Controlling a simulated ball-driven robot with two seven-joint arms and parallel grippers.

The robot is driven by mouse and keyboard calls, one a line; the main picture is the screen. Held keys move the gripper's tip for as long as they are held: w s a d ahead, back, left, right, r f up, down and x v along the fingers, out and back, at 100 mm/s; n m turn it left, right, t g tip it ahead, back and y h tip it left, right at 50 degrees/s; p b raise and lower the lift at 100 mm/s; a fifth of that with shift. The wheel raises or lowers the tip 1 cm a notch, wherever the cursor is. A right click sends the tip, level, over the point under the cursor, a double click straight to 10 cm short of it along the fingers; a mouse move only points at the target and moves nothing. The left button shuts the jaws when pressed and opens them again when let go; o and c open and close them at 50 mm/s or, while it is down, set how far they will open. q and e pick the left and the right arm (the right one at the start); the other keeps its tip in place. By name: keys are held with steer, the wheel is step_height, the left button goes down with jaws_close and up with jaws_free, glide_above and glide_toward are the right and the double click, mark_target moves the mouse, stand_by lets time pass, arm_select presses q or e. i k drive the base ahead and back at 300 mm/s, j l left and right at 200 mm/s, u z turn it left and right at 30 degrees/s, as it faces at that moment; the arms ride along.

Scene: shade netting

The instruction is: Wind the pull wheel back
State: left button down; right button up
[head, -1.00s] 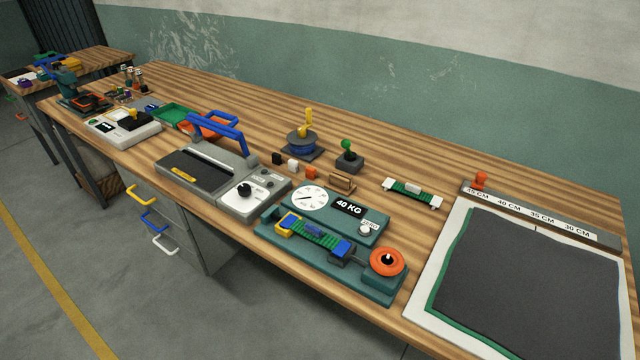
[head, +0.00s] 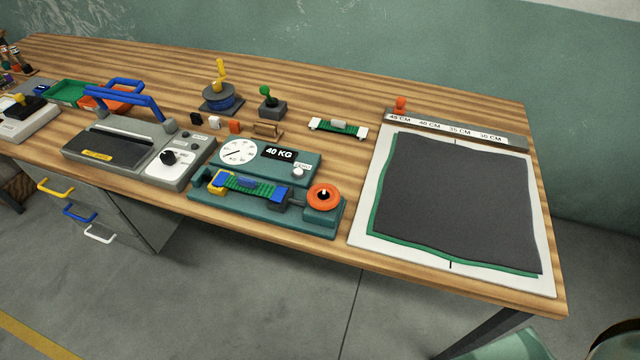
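The orange pull wheel (head: 323,196) sits at the right end of the teal pull tester (head: 280,222) on the wooden bench, near its front edge. It has a dark hub with a pale tip. A green netting strip (head: 250,184) lies between a yellow-and-blue clamp (head: 216,183) on the left and a blue clamp (head: 274,194) on the right. A dark rod joins the right clamp to the wheel's block. Behind the strip are a round white dial (head: 238,152) and a display (head: 279,154) reading 40 KG. Neither of my grippers is in view.
A grey machine with a blue handle (head: 128,100) stands left of the tester. A white board with dark netting (head: 460,200) lies to the right. A small netting sample (head: 338,128) and a green-knobbed block (head: 271,103) lie behind. Floor in front of the tester is clear.

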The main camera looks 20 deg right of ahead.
mark_target(321, 197)
steer(key=k+l, duration=0.1)
steer(key=l, duration=0.3)
steer(key=k+l, duration=0.15)
steer(key=l, duration=0.2)
steer(key=k+l, duration=0.1)
steer(key=l, duration=0.25)
steer(key=k+l+z, duration=0.1)
steer(key=l, duration=0.3)
steer(key=k+l, duration=0.15)
steer(key=l, duration=0.25)
